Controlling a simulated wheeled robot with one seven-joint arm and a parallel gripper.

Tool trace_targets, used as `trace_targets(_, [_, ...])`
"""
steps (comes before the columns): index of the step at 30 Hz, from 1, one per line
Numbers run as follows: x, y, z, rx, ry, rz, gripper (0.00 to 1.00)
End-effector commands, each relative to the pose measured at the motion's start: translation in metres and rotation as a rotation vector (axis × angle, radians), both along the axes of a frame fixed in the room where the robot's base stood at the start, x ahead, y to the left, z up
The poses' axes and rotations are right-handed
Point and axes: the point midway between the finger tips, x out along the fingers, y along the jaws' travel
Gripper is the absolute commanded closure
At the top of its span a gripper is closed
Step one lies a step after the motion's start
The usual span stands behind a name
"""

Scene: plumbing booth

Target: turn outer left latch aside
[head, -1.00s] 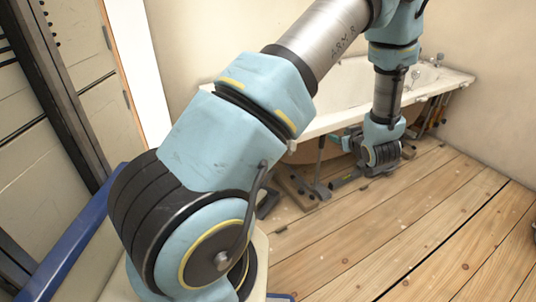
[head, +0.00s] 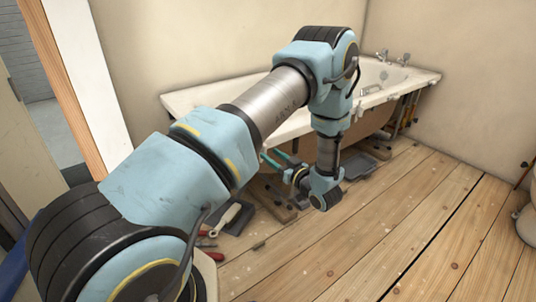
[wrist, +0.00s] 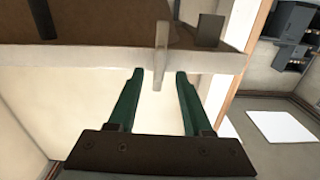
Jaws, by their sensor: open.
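In the wrist view a pale upright tab (wrist: 161,46), which looks like the latch, crosses a whitish rail (wrist: 85,58). My gripper (wrist: 159,73) is open, with its two green fingers pointing at the rail. The tab's lower end shows between the fingertips, with a gap on each side. I cannot tell how deep it sits between them. In the head view my gripper's teal fingers (head: 273,157) are under the near rim of the white bathtub (head: 290,125). The latch cannot be made out there.
The bath stands against the walls, with a brown side below its rim. Tools, including red-handled pliers (head: 212,257), and a grey tray (head: 357,165) lie on the plank floor (head: 370,225). The floor in front is mostly clear. A doorway edge (head: 85,75) is at left.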

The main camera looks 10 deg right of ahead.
Motion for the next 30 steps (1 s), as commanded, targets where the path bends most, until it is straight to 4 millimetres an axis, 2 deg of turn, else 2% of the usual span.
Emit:
trace_targets(6, [0.020, 0.009, 0.000, 0.000, 0.000, 0.000, 0.50])
trace_targets(16, [0.023, 0.010, 0.000, 0.000, 0.000, -0.002, 0.50])
trace_targets(30, [0.023, 0.010, 0.000, 0.000, 0.001, -0.001, 1.00])
